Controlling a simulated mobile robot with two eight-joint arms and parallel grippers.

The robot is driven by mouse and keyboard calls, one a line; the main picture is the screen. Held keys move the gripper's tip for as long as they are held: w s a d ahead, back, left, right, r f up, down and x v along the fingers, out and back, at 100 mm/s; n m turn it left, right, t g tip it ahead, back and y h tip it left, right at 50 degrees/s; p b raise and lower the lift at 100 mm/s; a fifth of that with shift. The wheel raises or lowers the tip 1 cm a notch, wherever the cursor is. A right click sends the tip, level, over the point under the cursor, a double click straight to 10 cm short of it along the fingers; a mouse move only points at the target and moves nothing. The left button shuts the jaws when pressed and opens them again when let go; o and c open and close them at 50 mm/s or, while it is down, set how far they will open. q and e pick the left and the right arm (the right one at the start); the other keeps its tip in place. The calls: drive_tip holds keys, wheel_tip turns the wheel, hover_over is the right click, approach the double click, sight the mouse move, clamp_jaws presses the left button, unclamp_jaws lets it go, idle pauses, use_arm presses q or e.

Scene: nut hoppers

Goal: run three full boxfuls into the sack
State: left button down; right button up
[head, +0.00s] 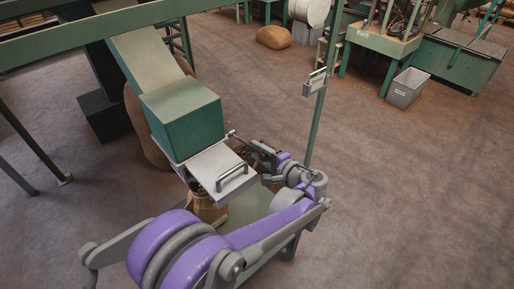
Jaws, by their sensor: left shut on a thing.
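A green metal box (183,118) hangs at the foot of a sloping chute (148,57). Under it a bare metal slide plate (218,167) with a bar handle (232,177) sticks out toward me. The open-topped brown sack (207,208) is below the plate, which partly hides it. My left gripper (243,145) is at the right side of the box, beside the plate and apart from the bar handle. It is shut on what looks like a thin dark lever (233,135); the grip itself is small and partly hidden. My right gripper is out of view.
A green post (316,125) with a small counter-like box (316,83) stands right of my gripper. A full sack (145,125) stands behind the chute. A grey bin (407,88) and green machines are at the back right. The floor at right is clear.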

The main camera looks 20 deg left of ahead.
use_arm(q)
drive_tip(key=shift+s+f+b, duration=0.1)
drive_tip(key=shift+f+b, duration=0.5)
drive_tip(key=shift+f, duration=1)
drive_tip(key=c, duration=0.8)
unclamp_jaws()
drive_tip(key=o, duration=0.3)
drive_tip(key=shift+a, duration=0.1)
drive_tip(key=shift+o, duration=0.2)
drive_tip(key=p+v, duration=0.1)
drive_tip(key=v, duration=0.9)
drive_tip(key=shift+d+r, duration=0.15)
drive_tip(key=shift+d, duration=0.25)
drive_tip(key=shift+s, duration=0.1)
